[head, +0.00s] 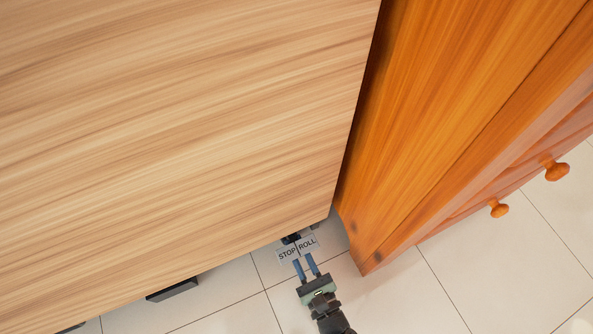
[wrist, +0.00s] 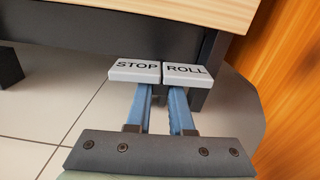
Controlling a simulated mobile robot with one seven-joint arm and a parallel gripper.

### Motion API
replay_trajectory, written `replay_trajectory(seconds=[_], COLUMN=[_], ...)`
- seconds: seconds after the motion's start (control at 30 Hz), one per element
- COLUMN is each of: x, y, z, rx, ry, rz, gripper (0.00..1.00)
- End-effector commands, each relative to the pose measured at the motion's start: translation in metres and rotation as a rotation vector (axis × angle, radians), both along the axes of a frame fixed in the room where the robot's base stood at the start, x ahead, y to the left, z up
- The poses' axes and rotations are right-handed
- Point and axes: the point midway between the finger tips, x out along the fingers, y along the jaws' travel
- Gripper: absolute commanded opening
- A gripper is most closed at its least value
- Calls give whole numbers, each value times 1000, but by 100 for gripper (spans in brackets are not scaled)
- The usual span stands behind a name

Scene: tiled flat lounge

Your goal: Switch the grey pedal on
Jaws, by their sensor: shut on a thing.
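The grey pedal (head: 287,254) is a pair of light grey plates, side by side, low under the corner of a wooden-topped piece of furniture. In the wrist view the left plate (wrist: 134,72) reads STOP and the right plate (wrist: 188,76) reads ROLL. Both look about level. My gripper (head: 303,259) reaches in from the front, its blue fingers a little apart. In the wrist view my gripper (wrist: 160,88) has one finger at each plate and is shut on the pedal. The plates hide the fingertips and the exact contact.
The wide wooden top (head: 180,130) overhangs the pedal. Its dark leg (wrist: 208,75) stands just behind the plates. An orange wooden cabinet (head: 440,110) with round knobs stands close on the right. The tiled floor (head: 390,300) is open in front.

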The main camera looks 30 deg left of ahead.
Motion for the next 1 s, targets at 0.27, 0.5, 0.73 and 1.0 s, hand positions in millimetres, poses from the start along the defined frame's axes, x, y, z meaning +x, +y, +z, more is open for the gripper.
replay_trajectory(seconds=[0.27,0.5,0.73,1.0], x=[1,1,1,1], y=[-1,-1,-1,-1], z=[0,0,0,0], rx=[-99,-102,-102,-101], ry=[-130,-134,-132,-131], rz=[0,-1,-1,0], gripper=[0,0,50,50])
